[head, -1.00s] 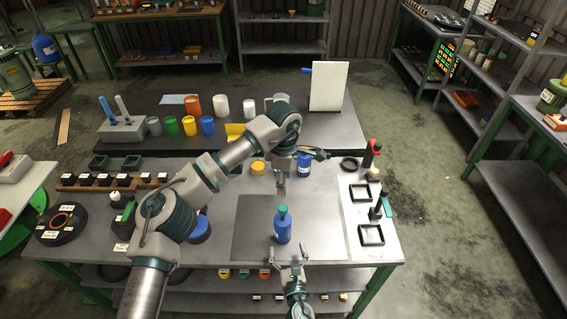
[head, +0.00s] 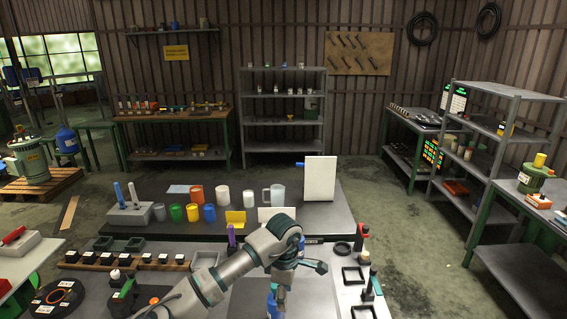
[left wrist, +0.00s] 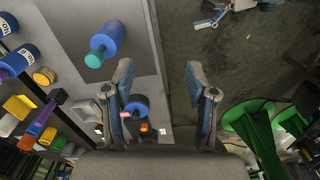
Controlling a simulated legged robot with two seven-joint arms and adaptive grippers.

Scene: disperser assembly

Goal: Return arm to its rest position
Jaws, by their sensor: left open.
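My left arm reaches in from the bottom left of the head view. Its gripper (head: 282,291) hangs over the near table, beside a blue bottle (head: 272,309) that is partly cut off by the lower edge. In the left wrist view the two fingers of my left gripper (left wrist: 162,78) stand wide apart with nothing clasped between them. A blue bottle with a teal cap (left wrist: 109,38) lies in that view on the grey mat, left of the fingers. Another blue container (left wrist: 138,106) shows by the left finger, partly hidden. My right gripper is not visible.
Cups (head: 196,196), a white upright board (head: 320,178) and a glass mug (head: 274,195) stand on the back table. Black square frames (head: 354,276) and a red-topped bottle (head: 361,237) are at the right edge of the near table.

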